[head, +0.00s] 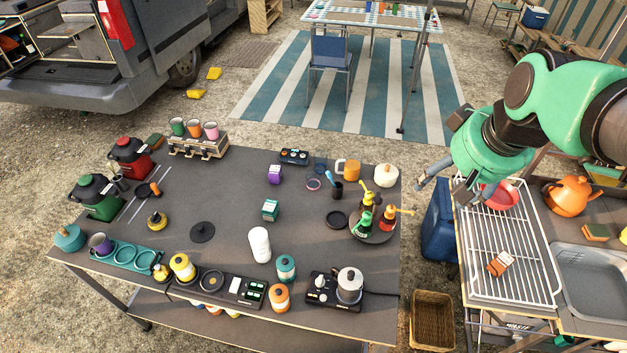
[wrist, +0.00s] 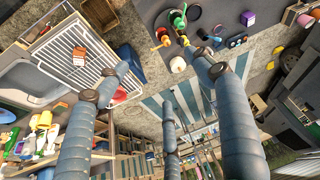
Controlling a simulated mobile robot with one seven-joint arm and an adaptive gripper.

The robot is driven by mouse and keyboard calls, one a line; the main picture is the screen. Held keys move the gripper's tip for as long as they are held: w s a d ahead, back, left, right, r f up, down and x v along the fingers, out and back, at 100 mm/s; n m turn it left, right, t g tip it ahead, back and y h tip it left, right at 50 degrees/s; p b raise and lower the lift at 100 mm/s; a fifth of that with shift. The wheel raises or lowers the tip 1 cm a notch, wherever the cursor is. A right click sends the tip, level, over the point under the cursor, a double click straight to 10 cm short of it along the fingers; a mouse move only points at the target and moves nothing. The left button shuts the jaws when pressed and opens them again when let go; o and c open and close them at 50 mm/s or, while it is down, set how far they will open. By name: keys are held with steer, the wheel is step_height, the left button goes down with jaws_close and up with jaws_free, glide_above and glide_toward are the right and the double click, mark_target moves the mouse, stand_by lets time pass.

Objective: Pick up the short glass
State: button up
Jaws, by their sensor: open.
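My gripper (head: 445,188) hangs at the right in the head view, above the left edge of the white wire rack. In the wrist view my gripper (wrist: 155,75) has its fingers spread wide, with nothing between them. It is open and empty. A red bowl (head: 502,197) stands on the far part of the rack, just right of the gripper and partly hidden by the arm. The bowl also shows in the wrist view (wrist: 119,96).
The white wire rack (head: 510,284) holds an orange-brown box (head: 499,263), beside a sink (head: 592,280) and an orange kettle (head: 568,195). The dark table (head: 330,232) carries a white cylinder (head: 259,245), bottles, jugs and cups. A blue container (head: 438,220) stands between the two.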

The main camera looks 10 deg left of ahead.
steer(key=w+a+f+n+p, duration=0.1)
steer(key=w+a, duration=0.2)
steer(key=w, duration=0.3)
steer(key=w+a+f+n+p, duration=0.1)
steer(key=w+a+n, duration=0.1)
steer(key=w+a, duration=0.3)
steer(key=n+g+y+p, duration=0.2)
steer(key=n+g+p, duration=0.15)
steer(key=n, duration=0.35)
glide_above(313, 180)
steer(key=w+d, duration=0.2)
steer(key=d, duration=0.1)
step_height(313, 180, down, 27)
steer(key=shift+s, duration=0.15)
steer(key=shift+x, duration=4.3)
steer(key=shift+f, duration=0.1)
